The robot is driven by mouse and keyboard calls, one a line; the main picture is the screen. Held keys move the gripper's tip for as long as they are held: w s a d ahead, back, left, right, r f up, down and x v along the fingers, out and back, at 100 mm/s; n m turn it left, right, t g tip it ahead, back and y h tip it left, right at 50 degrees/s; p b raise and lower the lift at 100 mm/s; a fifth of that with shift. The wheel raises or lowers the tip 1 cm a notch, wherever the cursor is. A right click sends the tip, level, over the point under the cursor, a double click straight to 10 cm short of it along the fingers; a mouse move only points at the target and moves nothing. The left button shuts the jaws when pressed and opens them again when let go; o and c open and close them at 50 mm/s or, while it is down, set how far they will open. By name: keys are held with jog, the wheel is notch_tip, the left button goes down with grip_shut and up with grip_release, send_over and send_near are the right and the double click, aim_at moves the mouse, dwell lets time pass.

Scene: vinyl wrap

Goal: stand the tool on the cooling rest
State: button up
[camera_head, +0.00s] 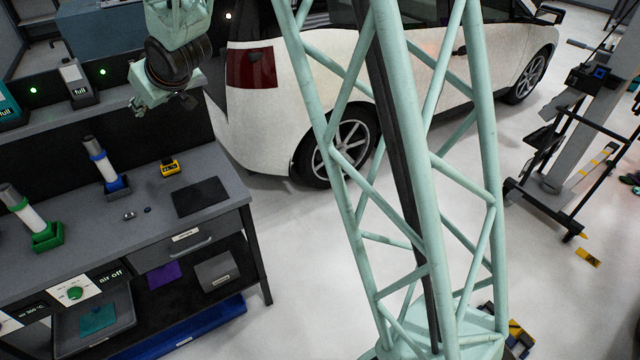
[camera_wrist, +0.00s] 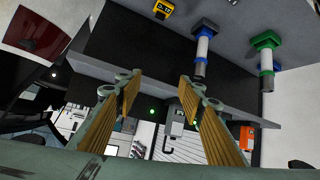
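Two white upright cylinders with dark tops stand on the grey bench (camera_head: 225,190). I cannot tell from the frames which part is the tool and which the cooling rest. My gripper (camera_head: 165,102) is above the bench's back edge. In the wrist view my gripper (camera_wrist: 160,88) is open, with nothing between its fingers.
A small yellow device (camera_head: 170,167) and a dark flat pad (camera_head: 200,197) lie on the bench. An "air off" panel (camera_head: 75,292) is on the bench front. A white car (camera_head: 260,125) stands behind.

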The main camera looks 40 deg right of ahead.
jog(key=s+d+r+m+g+h, duration=0.1)
jog(key=s+d+r, duration=0.25)
jog(key=s, duration=0.65)
jog(key=s+d+r+m+g+h, duration=0.1)
jog(key=s+d+r, duration=0.25)
jog(key=s, duration=0.65)
jog(key=s+d+r+m+g, duration=0.1)
jog(key=s+d+r, duration=0.25)
jog(key=s, duration=0.65)
jog(key=s+g, duration=0.3)
jog(key=s, duration=2.8)
jog(key=shift+d+f+m+g, duration=0.2)
jog(key=shift+f+m+g, duration=0.2)
jog(key=shift+f, duration=0.05)
notch_tip(320, 180, down, 6)
jog(key=b, duration=0.6)
jog(key=shift+r, duration=0.15)
jog(key=shift+a, duration=0.1)
